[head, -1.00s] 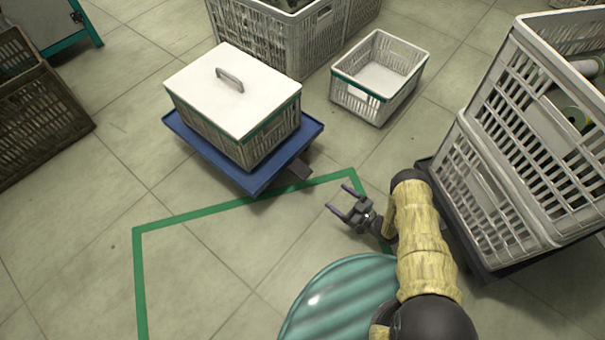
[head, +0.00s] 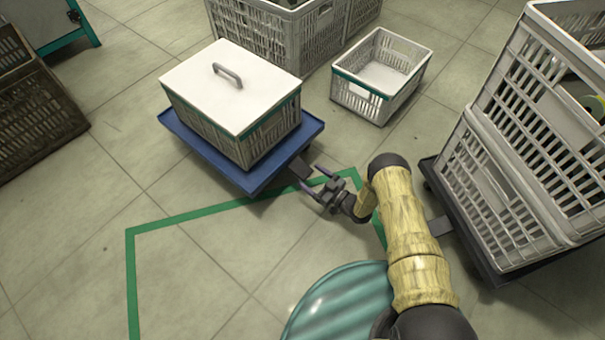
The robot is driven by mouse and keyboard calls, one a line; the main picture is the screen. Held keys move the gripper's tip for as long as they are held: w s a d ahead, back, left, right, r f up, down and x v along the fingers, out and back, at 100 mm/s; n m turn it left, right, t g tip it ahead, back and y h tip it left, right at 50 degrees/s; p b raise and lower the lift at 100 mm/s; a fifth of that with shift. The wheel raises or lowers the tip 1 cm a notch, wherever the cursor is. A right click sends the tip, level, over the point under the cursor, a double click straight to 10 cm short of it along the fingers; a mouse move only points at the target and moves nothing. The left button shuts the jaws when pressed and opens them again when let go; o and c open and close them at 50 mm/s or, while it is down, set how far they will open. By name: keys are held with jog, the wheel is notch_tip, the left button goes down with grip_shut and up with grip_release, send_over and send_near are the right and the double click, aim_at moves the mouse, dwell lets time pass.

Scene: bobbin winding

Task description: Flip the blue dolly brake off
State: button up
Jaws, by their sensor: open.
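The blue dolly (head: 262,183) stands on the floor left of centre and carries a grey crate with a white handled lid (head: 230,85). Its brake, a dark flat pedal (head: 299,168), sticks out from the dolly's right side near the front corner. My gripper (head: 311,180) is open and empty, with its fingers pointing left towards the pedal. The fingertips are close to the pedal in the picture; I cannot tell whether they touch it.
A small open grey crate (head: 381,76) stands behind my gripper. Stacked crates (head: 505,190) on a dark dolly stand at the right, with a dark pedal (head: 440,227) close to my arm. Green floor tape (head: 190,215) marks an area at front left. The floor there is clear.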

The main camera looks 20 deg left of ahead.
aim_at(304, 171)
jog(key=b+x, duration=0.1)
jog(key=x, duration=0.3)
jog(key=shift+f+b, duration=0.1)
jog(key=shift+b, duration=0.2)
jog(key=shift+w+a, duration=0.15)
jog(key=shift+a, duration=0.3)
jog(key=shift+c, duration=0.5)
jog(key=c, duration=1.3)
jog(key=shift+d, duration=0.1)
